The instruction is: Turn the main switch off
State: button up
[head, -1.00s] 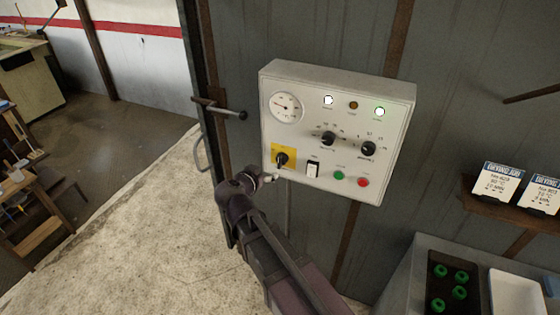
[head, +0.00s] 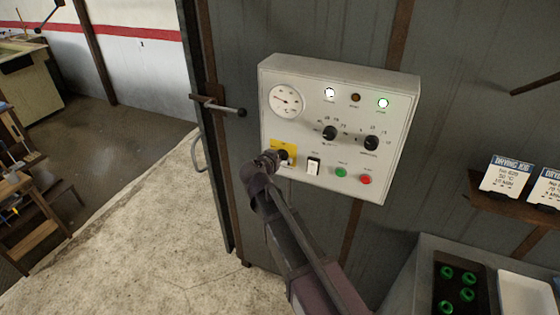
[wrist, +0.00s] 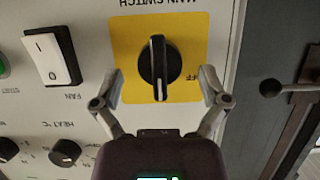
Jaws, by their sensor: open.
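The main switch is a black rotary knob (wrist: 159,67) on a yellow plate (wrist: 190,28) at the lower left of the grey control panel (head: 311,66). In the wrist view, which shows the panel upside down, the knob's handle with its white line stands along the picture's vertical, and the word OFF is to its right. My gripper (wrist: 161,88) is open, one finger on each side of the knob, with gaps visible between fingers and knob. In the head view my gripper (head: 272,158) covers part of the yellow plate.
Beside the switch is a white fan rocker (wrist: 52,54), with a green button (head: 341,172) and red button (head: 366,179) further right. Two black dials sit above. A door handle (head: 230,109) sticks out left of the panel. A shelf with cards (head: 506,175) is at right.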

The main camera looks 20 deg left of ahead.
jog(key=shift+w+f, duration=0.2)
jog(key=shift+w, duration=0.25)
jog(key=shift+c, duration=0.2)
jog(key=c, duration=1.1)
jog(key=n+h+b, duration=0.1)
jog(key=n+h, duration=0.1)
jog(key=n, duration=0.1)
jog(key=shift+a+f, duration=0.1)
jog(key=shift+a, duration=0.05)
jog(key=n+h+b, duration=0.2)
jog(key=n, duration=0.1)
jog(key=shift+a+f, duration=0.1)
jog(key=shift+f, duration=0.05)
jog(key=n+t+h+b, duration=0.1)
jog(key=n+h+b, duration=0.1)
jog(key=n+b, duration=0.1)
jog(key=shift+f+n, duration=0.15)
jog(key=shift+n, duration=0.55)
jog(key=shift+n+t+h+b, duration=0.65)
jog(key=shift+n+b, duration=0.3)
jog(key=shift+n, duration=0.55)
